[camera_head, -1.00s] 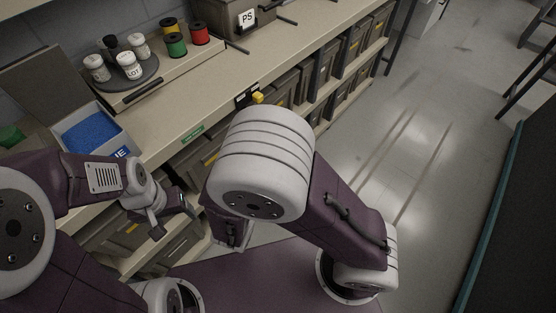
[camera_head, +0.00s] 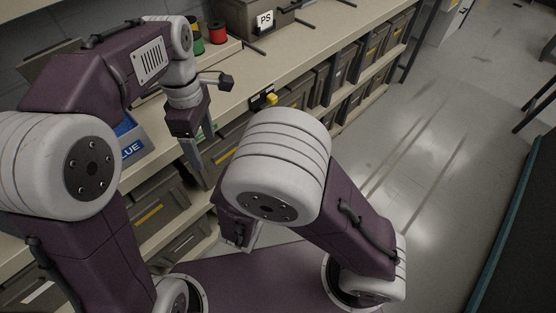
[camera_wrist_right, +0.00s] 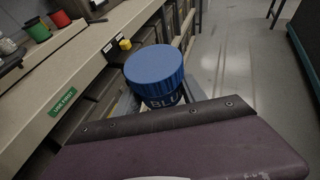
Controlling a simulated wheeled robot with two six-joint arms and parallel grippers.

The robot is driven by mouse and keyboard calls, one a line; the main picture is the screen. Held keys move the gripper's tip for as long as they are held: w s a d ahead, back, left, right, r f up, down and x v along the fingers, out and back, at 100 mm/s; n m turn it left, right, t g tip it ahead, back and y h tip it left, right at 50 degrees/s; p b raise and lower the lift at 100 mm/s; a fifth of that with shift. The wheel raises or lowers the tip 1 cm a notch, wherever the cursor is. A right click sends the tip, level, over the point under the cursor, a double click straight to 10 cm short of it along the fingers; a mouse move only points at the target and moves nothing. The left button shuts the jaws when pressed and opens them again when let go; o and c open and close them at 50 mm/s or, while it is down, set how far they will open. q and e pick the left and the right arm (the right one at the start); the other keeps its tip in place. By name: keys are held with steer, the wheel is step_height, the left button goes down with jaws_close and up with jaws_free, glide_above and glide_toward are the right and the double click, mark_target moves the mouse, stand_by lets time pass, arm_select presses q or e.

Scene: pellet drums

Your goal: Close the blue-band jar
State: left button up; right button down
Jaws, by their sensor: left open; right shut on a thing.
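The jar with a blue ribbed lid (camera_wrist_right: 154,66) shows in the right wrist view. The lid sits on top of the jar, and part of a label reading "BLU" (camera_wrist_right: 167,101) shows below it. I cannot tell how tightly the lid sits. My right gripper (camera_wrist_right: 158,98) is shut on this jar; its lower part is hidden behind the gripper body. In the head view the right gripper and jar are hidden behind my right arm. My left gripper (camera_head: 212,126) is open and empty, its fingers wide apart near the bench's front edge, apart from the jar.
A bin marked "BLUE" (camera_head: 130,145) stands on the bench (camera_head: 245,88), partly behind my left arm. Green and red spools (camera_head: 217,33) and a box marked "PS" (camera_head: 242,18) stand farther back. Floor at right is clear.

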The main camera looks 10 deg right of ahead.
arm_select(q)
steer(key=d+r+m, duration=0.1)
steer(key=d, duration=0.4)
steer(key=d+r+m, duration=0.1)
steer(key=d, duration=0.5)
steer(key=s+d+r+m, duration=0.1)
steer(key=d, duration=0.5)
steer(key=shift+t, duration=0.4)
steer(key=shift+s+d+r, duration=0.1)
steer(key=shift+s+d, duration=0.15)
steer(key=shift+s, duration=0.05)
step_height(320, 180, down, 8)
steer(key=shift+f, duration=0.1)
steer(key=shift+a, duration=0.1)
